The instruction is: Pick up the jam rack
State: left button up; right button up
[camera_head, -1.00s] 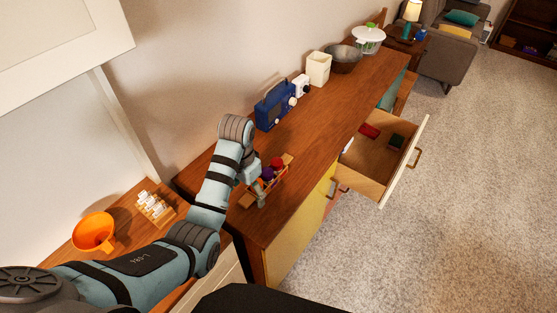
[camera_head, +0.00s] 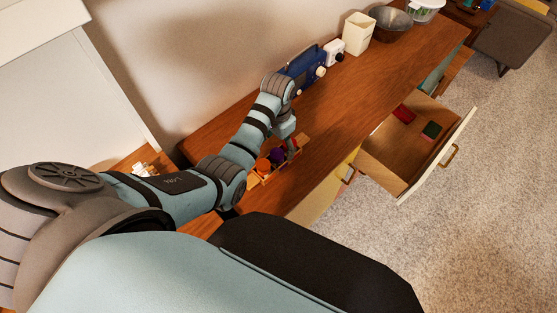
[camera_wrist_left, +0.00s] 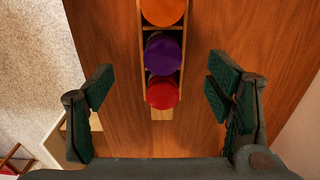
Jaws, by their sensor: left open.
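The jam rack (camera_head: 304,139) is a narrow wooden holder on the sideboard top with orange, purple and red jars in a row. It also shows in the left wrist view (camera_wrist_left: 141,62), at the upper middle, with a bare wooden end tab beyond the red jar (camera_wrist_left: 162,94). My left gripper (camera_head: 292,148) is at the rack's far end and partly hides it. In the left wrist view, the gripper (camera_wrist_left: 162,86) has its fingers wide apart, one on each side of the rack's red-jar end, with gaps on both sides. My right gripper is not in view.
A blue radio (camera_head: 302,68), a white cream container (camera_head: 357,33) and a metal bowl (camera_head: 390,24) stand along the wall. An open drawer (camera_head: 402,150) juts out at the front. The sideboard top (camera_head: 350,100) is clear right of the rack.

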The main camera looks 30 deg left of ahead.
aim_at(277, 153)
pick_arm(q)
jog(key=f+b, duration=0.1)
jog(key=f, duration=0.7)
jog(key=shift+a+b, duration=0.2)
jog(key=shift+b, duration=0.1)
jog(key=shift+r, duration=0.1)
jog(key=shift+c, duration=0.2)
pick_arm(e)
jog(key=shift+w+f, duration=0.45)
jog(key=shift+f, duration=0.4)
pick_arm(q)
jog(key=c, duration=1.3)
